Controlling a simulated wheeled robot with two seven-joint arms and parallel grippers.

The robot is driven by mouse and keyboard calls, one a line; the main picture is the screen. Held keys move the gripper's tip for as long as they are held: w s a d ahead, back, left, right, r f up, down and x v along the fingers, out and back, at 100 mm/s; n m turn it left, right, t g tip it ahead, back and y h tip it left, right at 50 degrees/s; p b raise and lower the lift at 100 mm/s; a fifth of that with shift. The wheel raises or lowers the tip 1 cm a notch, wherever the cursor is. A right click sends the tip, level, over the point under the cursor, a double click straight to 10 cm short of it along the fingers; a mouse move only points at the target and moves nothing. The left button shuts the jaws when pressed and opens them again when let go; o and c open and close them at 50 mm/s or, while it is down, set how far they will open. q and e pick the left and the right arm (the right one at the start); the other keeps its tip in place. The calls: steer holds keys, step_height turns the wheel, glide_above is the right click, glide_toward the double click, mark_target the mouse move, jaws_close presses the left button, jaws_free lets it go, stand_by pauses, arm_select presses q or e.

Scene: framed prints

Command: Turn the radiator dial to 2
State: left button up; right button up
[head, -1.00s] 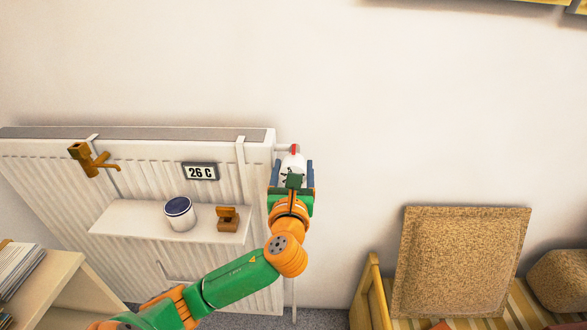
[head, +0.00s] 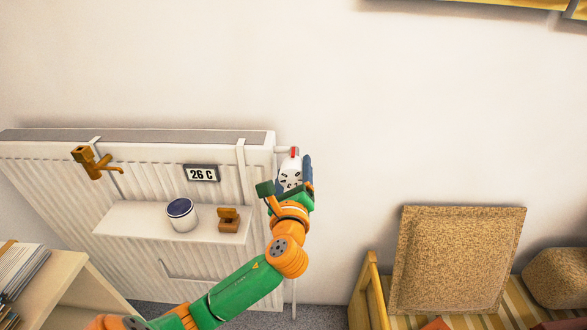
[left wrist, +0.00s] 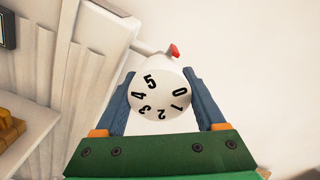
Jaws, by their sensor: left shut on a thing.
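The radiator dial (head: 291,178) is a white round knob at the radiator's upper right corner, with black numbers 0 to 5 on its face. It also shows in the left wrist view (left wrist: 161,97). My left gripper (head: 293,168) is shut on the dial, one blue finger on each side, as the left wrist view (left wrist: 160,84) shows. My right gripper is out of view.
The white radiator (head: 150,147) carries a display (head: 202,174) reading 26 C, a brass tap (head: 92,163) and a shelf (head: 125,226) with a jar (head: 181,214) and a small brown box (head: 229,220). A cushioned bench (head: 455,258) stands right.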

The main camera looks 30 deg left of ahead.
mark_target(293, 180)
arm_select(q)
steer(key=shift+n, duration=2)
steer(key=o, duration=1.3)
steer(key=b+v, duration=0.1)
steer(key=v, duration=0.5)
steer(key=shift+s+d, duration=0.2)
steer(key=shift+s+d+r, duration=0.1)
steer(key=shift+s+d, duration=0.05)
steer(key=shift+s, duration=0.2)
